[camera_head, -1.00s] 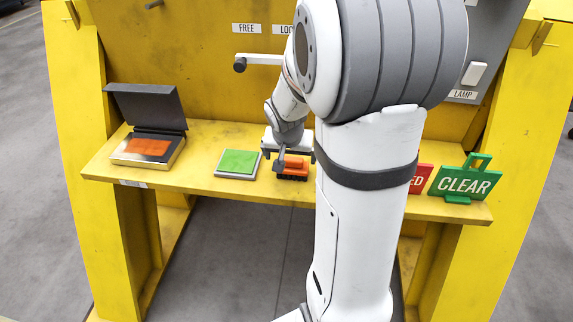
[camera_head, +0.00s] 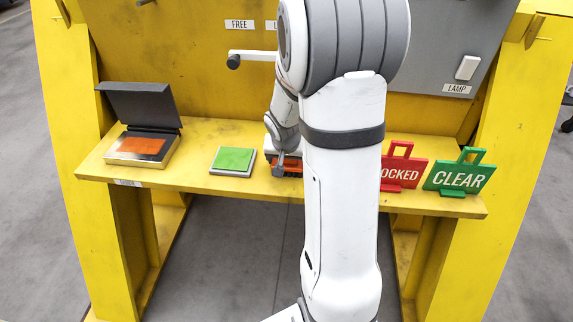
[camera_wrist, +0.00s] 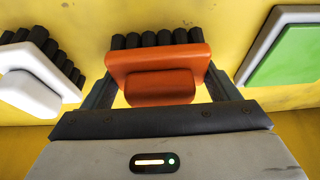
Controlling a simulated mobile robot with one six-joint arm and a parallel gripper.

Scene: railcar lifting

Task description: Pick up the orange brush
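The orange brush (camera_wrist: 160,75) has black bristles and lies on the yellow bench. In the wrist view it sits between the two spread fingers of my gripper (camera_wrist: 160,88), one beside each end; whether they touch it is unclear. In the head view my gripper (camera_head: 281,165) is low over the bench, and the orange brush (camera_head: 293,166) shows just right of it, partly hidden by my arm.
A white brush (camera_wrist: 30,75) with black bristles lies left of the orange one in the wrist view. A green pad (camera_head: 233,160) and an open box with an orange pad (camera_head: 140,147) stand left on the bench. Red (camera_head: 402,172) and green CLEAR (camera_head: 458,178) signs stand right.

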